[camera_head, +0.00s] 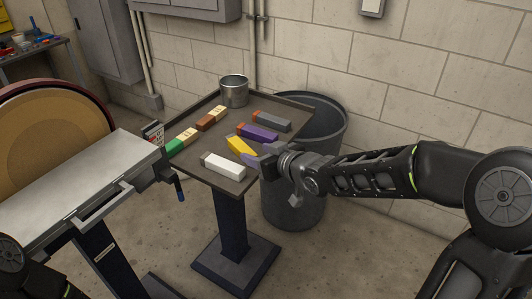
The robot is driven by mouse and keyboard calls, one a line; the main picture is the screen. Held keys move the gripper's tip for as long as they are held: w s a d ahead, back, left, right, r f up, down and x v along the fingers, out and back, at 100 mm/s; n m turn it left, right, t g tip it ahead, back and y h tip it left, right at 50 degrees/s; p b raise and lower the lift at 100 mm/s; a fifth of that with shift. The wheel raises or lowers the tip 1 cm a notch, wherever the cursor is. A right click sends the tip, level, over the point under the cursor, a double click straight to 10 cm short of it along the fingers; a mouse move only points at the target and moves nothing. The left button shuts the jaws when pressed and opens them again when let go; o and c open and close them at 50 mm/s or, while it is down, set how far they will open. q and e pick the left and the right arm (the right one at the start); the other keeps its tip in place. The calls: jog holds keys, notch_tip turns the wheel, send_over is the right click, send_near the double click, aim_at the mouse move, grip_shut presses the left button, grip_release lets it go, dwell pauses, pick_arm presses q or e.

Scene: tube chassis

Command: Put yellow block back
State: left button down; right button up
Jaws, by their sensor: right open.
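The yellow block (240,146) lies on the brown tray table (190,151), near the middle of its right half. My right gripper (259,155) reaches in from the right, open, with its fingertips at the near right end of the yellow block. I cannot tell whether the fingers touch it. My left gripper is out of view; only part of my left arm shows at the bottom left corner.
A purple block (258,132) lies just behind the yellow one, a grey block (271,121) farther back, and a white block (222,165) in front. Brown (211,118) and green (182,141) blocks lie left. A metal can (234,91) stands at the back. A bin (330,128) stands behind the table.

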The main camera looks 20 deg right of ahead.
jog(key=p+v, duration=0.1)
jog(key=v, duration=0.2)
jog(key=shift+s+d+r, duration=0.1)
jog(key=shift+s+r, duration=0.05)
jog(key=shift+s, duration=0.2)
dwell(1.6)
